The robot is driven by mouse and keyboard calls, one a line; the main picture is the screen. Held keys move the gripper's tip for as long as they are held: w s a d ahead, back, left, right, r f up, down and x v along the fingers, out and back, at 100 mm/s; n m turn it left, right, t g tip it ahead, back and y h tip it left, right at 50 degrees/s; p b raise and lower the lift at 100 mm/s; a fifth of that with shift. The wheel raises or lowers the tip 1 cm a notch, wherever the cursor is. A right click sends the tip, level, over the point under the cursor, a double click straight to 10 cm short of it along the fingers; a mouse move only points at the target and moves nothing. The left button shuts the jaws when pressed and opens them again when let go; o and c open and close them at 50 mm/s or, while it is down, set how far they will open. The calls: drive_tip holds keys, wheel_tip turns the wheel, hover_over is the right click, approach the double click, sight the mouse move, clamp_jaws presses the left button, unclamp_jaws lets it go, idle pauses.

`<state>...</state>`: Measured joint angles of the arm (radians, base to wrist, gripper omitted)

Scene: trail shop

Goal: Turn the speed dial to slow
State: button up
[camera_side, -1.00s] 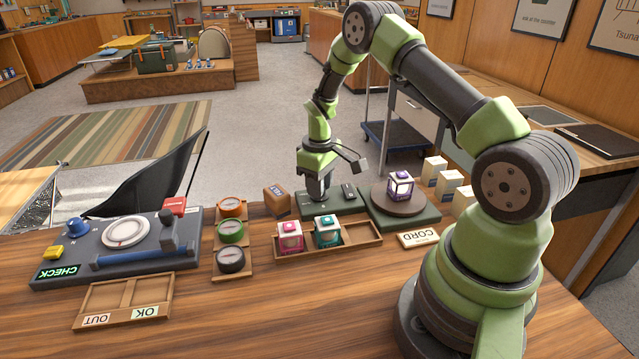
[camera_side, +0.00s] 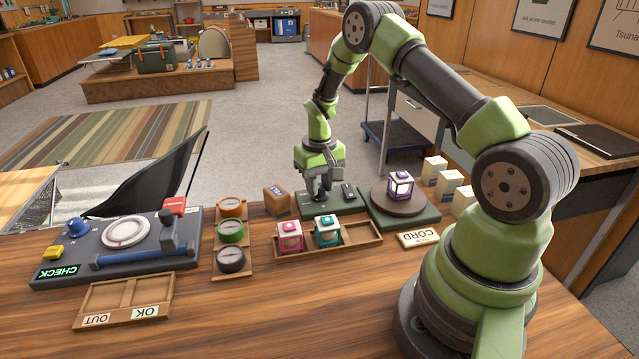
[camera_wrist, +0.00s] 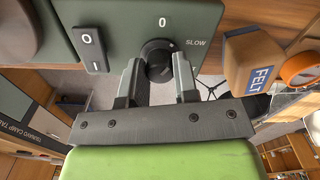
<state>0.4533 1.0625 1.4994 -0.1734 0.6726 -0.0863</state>
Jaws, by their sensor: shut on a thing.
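The speed dial is a round black knob (camera_wrist: 159,56) on a grey-green control panel (camera_wrist: 125,16), close up in the wrist view. A "0" is printed above the dial and "SLOW" to its right. A small pale mark on the dial's upper right edge seems to point toward "SLOW". My gripper (camera_wrist: 158,72) has one finger on each side of the dial and is shut on it. In the side view my gripper (camera_side: 319,192) points down at the panel (camera_side: 312,209) and hides the dial.
A rocker switch (camera_wrist: 90,47) sits beside the dial. A round turntable (camera_side: 398,205) carries a purple-and-white cube (camera_side: 400,185). A FELT block (camera_side: 276,199) stands close on the panel's other side. A wooden tray (camera_side: 357,240) with two cubes lies in front.

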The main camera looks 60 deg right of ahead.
drive_tip(key=m, duration=0.5)
drive_tip(key=shift+m, duration=0.3)
idle(0.4)
drive_tip(key=o, duration=0.9)
drive_tip(key=shift+o, duration=0.2)
wheel_tip(320, 180, up, 10)
